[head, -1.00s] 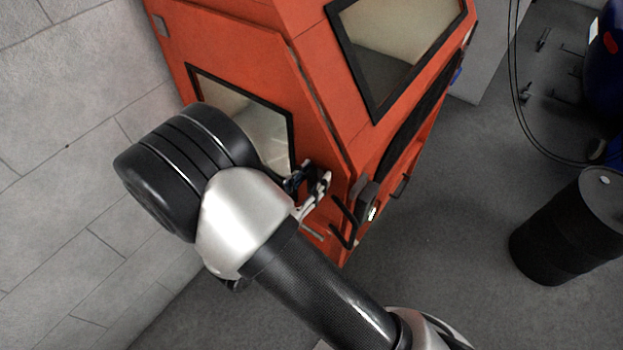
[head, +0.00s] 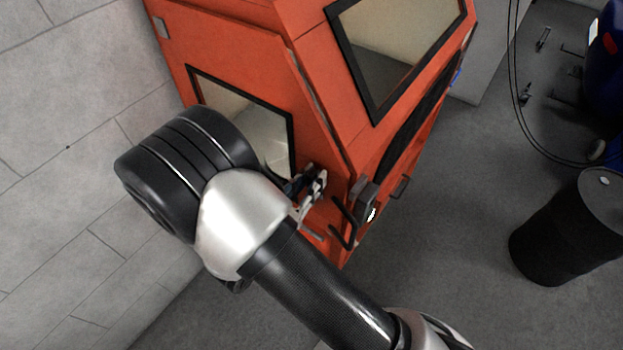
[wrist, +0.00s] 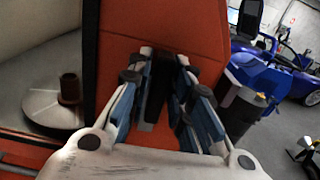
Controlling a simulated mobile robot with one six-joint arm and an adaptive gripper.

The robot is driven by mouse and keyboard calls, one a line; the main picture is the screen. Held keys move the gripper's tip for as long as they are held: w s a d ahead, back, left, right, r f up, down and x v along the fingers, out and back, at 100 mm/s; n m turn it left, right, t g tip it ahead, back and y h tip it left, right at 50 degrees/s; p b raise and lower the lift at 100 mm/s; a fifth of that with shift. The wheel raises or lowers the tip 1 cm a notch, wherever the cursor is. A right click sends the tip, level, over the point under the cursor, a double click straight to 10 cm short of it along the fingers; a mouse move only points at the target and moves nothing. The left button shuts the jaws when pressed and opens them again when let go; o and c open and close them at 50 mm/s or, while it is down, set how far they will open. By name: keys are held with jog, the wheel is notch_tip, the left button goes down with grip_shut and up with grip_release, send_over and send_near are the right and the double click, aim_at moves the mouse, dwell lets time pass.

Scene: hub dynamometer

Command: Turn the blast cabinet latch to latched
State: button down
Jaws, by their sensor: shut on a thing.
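The blast cabinet (head: 240,45) is orange-red with dark-framed windows, and its side panel faces my arm. My gripper (head: 318,184) is at the lower part of that side panel, right of the side window. In the wrist view my gripper (wrist: 166,62) has its two fingers closed around a dark, bar-shaped latch (wrist: 158,88) in front of the orange panel. The fingers hide part of the latch, and its mount is not clear. In the head view the latch is too small and covered to make out.
A black bent handle (head: 343,225) sticks out just right of my gripper. A black drum (head: 568,230) stands on the floor at the right. A grey block wall (head: 70,120) is at the left. Floor between cabinet and drum is clear.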

jog(key=n+p, duration=0.3)
jog(key=shift+w+r, duration=0.1)
jog(key=n+p, duration=0.3)
jog(key=n, duration=0.2)
jog(key=shift+a+n+p, duration=0.15)
jog(key=shift+n+p, duration=0.15)
jog(key=shift+n, duration=0.1)
jog(key=n, duration=0.1)
jog(key=n+p, duration=0.1)
jog(key=n, duration=0.1)
jog(key=n+p, duration=0.1)
jog(key=shift+w+a+f, duration=0.1)
jog(key=shift+f, duration=0.2)
jog(key=n, duration=0.2)
jog(key=n+p, duration=0.1)
jog(key=n, duration=0.1)
jog(key=shift+f+n, duration=0.2)
jog(key=shift+n, duration=0.1)
jog(key=c, duration=1.6)
grip_release()
jog(key=shift+o, duration=0.2)
